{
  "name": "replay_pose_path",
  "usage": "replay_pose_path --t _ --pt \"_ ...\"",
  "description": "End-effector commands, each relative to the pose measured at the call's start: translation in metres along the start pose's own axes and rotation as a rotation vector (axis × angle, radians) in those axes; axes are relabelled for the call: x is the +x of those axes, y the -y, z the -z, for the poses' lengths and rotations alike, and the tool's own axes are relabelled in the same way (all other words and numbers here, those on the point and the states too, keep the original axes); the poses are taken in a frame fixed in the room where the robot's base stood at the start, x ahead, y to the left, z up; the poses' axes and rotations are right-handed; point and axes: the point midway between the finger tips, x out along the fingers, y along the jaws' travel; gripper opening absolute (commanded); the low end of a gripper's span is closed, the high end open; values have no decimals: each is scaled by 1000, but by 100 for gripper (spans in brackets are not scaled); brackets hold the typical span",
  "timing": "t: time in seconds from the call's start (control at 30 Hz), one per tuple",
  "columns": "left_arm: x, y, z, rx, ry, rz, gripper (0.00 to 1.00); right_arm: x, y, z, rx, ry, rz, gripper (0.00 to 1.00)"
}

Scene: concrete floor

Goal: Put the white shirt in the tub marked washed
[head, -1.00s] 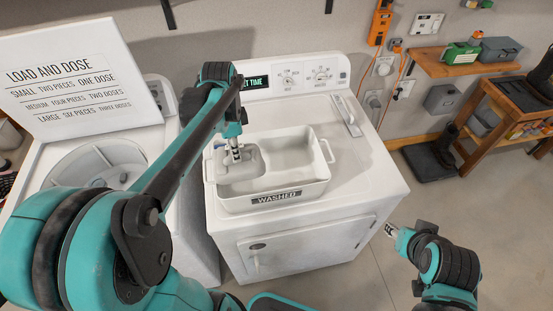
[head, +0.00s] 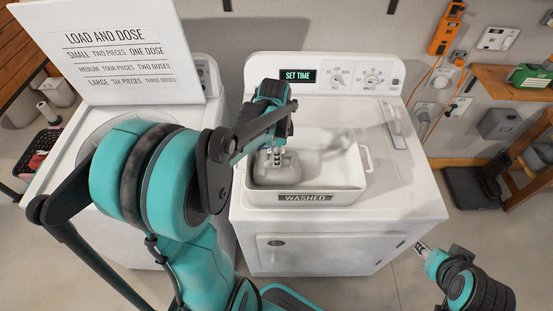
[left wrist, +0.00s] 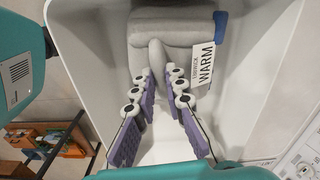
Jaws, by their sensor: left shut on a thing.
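The white shirt (head: 278,175), folded and looking light grey, is inside the left part of the white tub (head: 355,178) marked WASHED. My left gripper (head: 277,158) reaches down into the tub and is shut on the shirt. In the left wrist view the purple-padded fingers (left wrist: 160,75) meet at a pinched fold of the shirt (left wrist: 180,32). A white tag reading WARM hangs from it, beside a blue patch. Whether the shirt touches the tub floor is hard to tell. My right gripper (head: 426,249) hangs at the lower right, away from the tub; its jaws are too small to judge.
The tub stands on a white machine (head: 410,205) with a SET TIME display. A LOAD AND DOSE sign (head: 120,55) stands on the white machine to the left. The right part of the tub looks empty. A wooden bench (head: 520,165) is at the right.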

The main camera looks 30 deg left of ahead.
Motion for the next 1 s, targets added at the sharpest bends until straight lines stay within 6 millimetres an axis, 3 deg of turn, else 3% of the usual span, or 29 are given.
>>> replay_pose_path --t 0.27,0.3,0.37,0.4,0.77,1.0 --pt "3 0 0 0 0 0 0 1 0 0 0 0 0 40" --pt "4 0 0 0 0 0 14 1 0 -1 0 0 0 40" --pt "3 0 0 0 0 0 30 1 0 0 0 0 0 40" --pt "3 0 0 0 0 0 32 1 0 0 0 0 0 40" --pt "-3 0 0 0 0 0 32 -1 0 1 0 0 0 40" --pt "-49 0 0 0 0 0 32 -12 0 8 0 0 0 40"
